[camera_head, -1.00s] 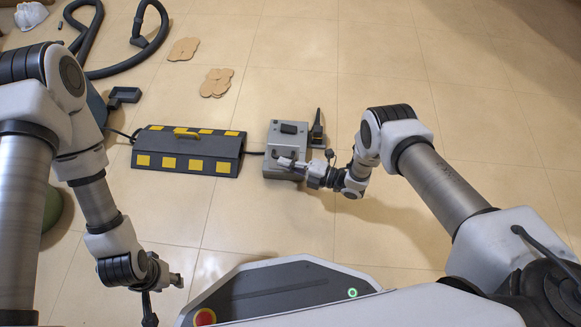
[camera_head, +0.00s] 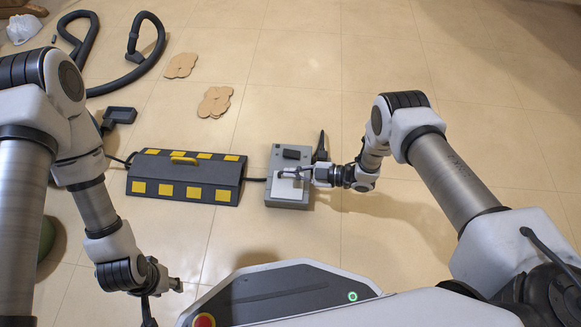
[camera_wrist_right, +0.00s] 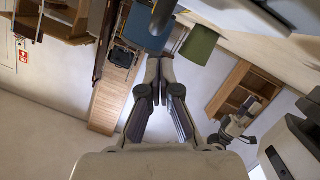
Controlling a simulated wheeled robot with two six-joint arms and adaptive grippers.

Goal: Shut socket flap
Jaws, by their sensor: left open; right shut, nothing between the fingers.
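A grey socket box (camera_head: 277,160) sits on the floor with a dark block (camera_head: 291,154) on its top. A pale, flap-like plate (camera_head: 287,191) shows on the near part of its top, below my right gripper; it looks about flat, but I cannot tell whether it is fully shut. My right gripper (camera_head: 281,173) is shut and empty, its tips over the box top, touching or just above it. Its shut fingers also show in the right wrist view (camera_wrist_right: 160,62), where the box is not visible. My left gripper (camera_head: 177,285) is open and empty at the lower left, far from the box.
A dark cable cover with yellow patches (camera_head: 186,178) lies left of the box, joined by a cable. A dark upright object (camera_head: 321,147) stands at the box's right side. A black hose (camera_head: 140,65) and brown flat pieces (camera_head: 214,102) lie farther back. Floor at right is clear.

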